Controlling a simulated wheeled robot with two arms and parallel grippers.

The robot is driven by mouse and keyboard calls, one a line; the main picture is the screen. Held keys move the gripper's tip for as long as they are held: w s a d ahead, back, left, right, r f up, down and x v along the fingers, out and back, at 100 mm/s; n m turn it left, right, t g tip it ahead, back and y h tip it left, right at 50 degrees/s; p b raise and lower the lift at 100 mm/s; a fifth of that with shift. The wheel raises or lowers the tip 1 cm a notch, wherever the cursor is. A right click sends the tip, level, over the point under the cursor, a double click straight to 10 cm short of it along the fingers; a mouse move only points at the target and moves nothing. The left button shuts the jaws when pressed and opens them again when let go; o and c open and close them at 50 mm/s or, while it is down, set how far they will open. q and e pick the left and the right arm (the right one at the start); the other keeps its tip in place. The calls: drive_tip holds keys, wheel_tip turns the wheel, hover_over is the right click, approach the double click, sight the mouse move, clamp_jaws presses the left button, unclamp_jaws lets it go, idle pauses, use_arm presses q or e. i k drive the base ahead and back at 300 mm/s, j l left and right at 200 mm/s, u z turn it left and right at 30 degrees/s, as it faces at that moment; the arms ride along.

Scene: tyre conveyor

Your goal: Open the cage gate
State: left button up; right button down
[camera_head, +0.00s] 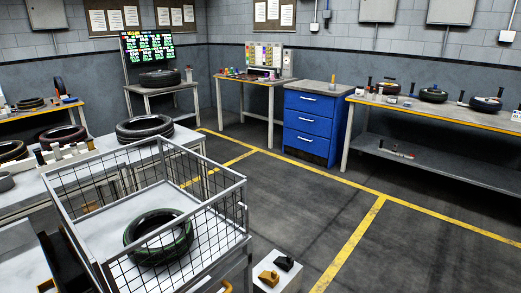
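The cage (243,207) is a grey metal frame with black wire mesh and an open top, in the lower left of the head view. A dark green-black tyre (133,232) lies on its pale floor. I cannot tell which panel is the gate, and no latch or handle is clear. The near left corner is cut by the picture's bottom edge. Neither of my grippers can be made out in this view.
A white box (262,285) with a yellow and a black item stands right of the cage. Tables with tyres (145,127) lie behind it. A blue drawer cabinet (308,117) and a long workbench (450,113) line the back and right. Yellow-lined floor (400,255) is clear.

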sight(104, 263)
drive_tip(key=i+l, duration=0.2)
drive_tip(key=i, duration=0.3)
drive_tip(key=i+l, duration=0.2)
drive_tip(key=i, duration=0.35)
drive_tip(key=u, duration=0.05)
